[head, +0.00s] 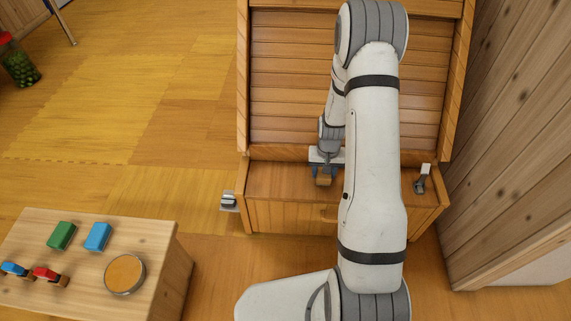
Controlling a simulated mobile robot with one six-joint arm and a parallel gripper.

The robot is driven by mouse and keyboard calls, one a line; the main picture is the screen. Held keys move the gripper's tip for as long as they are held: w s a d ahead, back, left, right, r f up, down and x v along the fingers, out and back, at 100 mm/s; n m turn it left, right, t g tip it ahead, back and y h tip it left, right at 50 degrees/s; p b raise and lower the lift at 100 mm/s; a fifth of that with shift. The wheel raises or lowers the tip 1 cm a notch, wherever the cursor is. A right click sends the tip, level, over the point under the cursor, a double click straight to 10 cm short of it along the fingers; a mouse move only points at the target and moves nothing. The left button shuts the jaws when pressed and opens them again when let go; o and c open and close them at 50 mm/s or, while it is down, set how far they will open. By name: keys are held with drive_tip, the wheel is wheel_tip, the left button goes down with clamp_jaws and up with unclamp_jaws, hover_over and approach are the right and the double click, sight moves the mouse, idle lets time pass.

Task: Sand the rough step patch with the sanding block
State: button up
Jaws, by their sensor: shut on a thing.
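My gripper (325,168) points down over the wooden ledge (275,181) at the foot of the slatted wooden unit. It is shut on a small brown block, the sanding block (323,181), which is at the ledge's top surface. I cannot tell whether the block touches the wood. The rough patch cannot be made out; my arm and gripper cover part of the ledge's middle.
A small grey-and-white fitting (422,178) stands on the ledge's right end; another (228,201) is off its left end. A plank wall (510,130) rises at right. A low table (160,240) at lower left holds coloured blocks and a round tin (125,274).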

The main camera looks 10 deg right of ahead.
drive_tip(key=shift+a+r+p, duration=0.1)
drive_tip(key=shift+r+p, duration=1.55)
drive_tip(key=shift+r, duration=1.1)
